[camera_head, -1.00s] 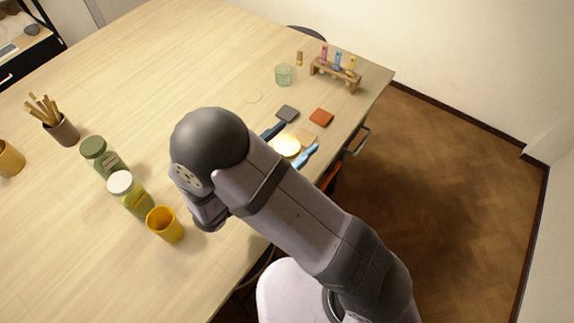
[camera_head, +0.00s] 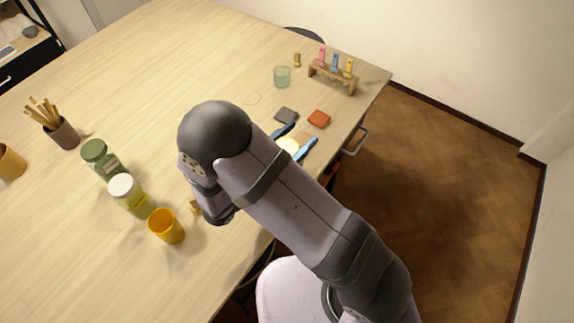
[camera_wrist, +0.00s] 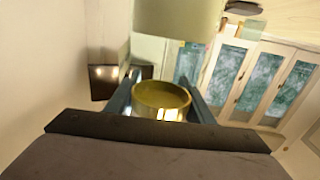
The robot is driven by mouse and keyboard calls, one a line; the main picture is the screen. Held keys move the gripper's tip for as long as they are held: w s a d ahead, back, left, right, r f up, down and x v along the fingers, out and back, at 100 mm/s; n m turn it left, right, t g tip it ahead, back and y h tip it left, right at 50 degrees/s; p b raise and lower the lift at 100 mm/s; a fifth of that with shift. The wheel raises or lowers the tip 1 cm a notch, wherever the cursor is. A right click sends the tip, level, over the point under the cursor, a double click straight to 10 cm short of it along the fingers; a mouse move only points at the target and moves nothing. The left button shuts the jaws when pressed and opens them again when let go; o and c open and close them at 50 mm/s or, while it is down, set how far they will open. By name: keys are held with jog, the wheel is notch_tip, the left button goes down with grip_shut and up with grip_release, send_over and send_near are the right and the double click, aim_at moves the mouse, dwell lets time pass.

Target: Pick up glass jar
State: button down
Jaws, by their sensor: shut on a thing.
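My gripper (camera_head: 295,141) is over the table's right edge, beside the coloured tiles. In the wrist view its two fingers (camera_wrist: 160,92) are shut on a round gold-topped thing (camera_wrist: 161,99), which looks like a jar lid. In the head view its pale yellow top (camera_head: 288,147) shows between the blue fingers. The body below is hidden, so I cannot tell whether it is glass. Two other jars stand upright at the left of my arm: one with a green lid (camera_head: 94,150), one with a white lid (camera_head: 121,187).
A yellow cup (camera_head: 166,226) stands near the white-lidded jar, with a brush pot (camera_head: 63,133) farther left. A green glass (camera_head: 282,78), a vial rack (camera_head: 333,78), a grey tile (camera_head: 286,115) and a red tile (camera_head: 319,119) lie beyond my gripper. The table's upper middle is clear.

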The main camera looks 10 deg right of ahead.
jog(key=shift+r, duration=0.2)
notch_tip(320, 180, up, 10)
jog(key=b, duration=0.2)
jog(key=shift+f, duration=0.15)
dwell(0.4)
jog(key=shift+f, duration=0.1)
